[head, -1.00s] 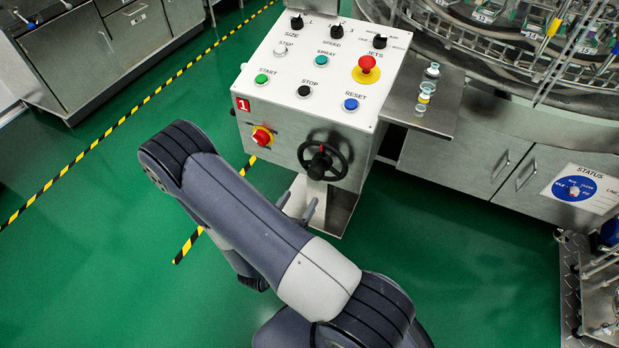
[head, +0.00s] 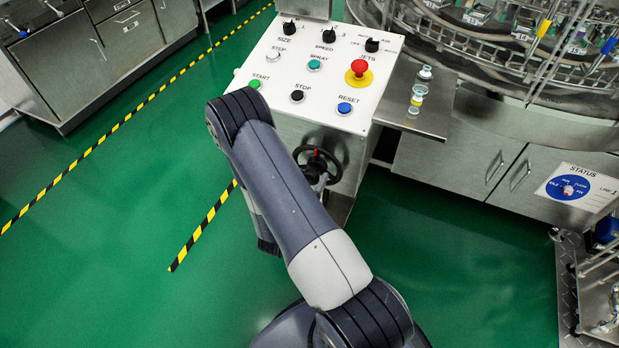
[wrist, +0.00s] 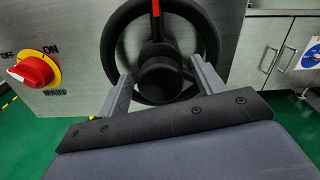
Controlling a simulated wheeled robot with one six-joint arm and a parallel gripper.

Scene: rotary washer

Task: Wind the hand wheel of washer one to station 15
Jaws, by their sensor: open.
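The black hand wheel (wrist: 209,38) stands on the front of the washer's grey control box, with a red mark (wrist: 155,8) at its top. A round black knob (wrist: 160,82) sticks out towards me, in front of the wheel's lower middle. My gripper (wrist: 162,76) is open, with one grey finger on each side of the knob; I cannot tell whether either touches it.
A red and yellow ON/OFF switch (wrist: 35,70) is left of the wheel. Above is the white button panel (head: 325,75) with a red emergency button (head: 358,68). A metal shelf (head: 435,115) with small cups juts out at right. Green floor is clear in front.

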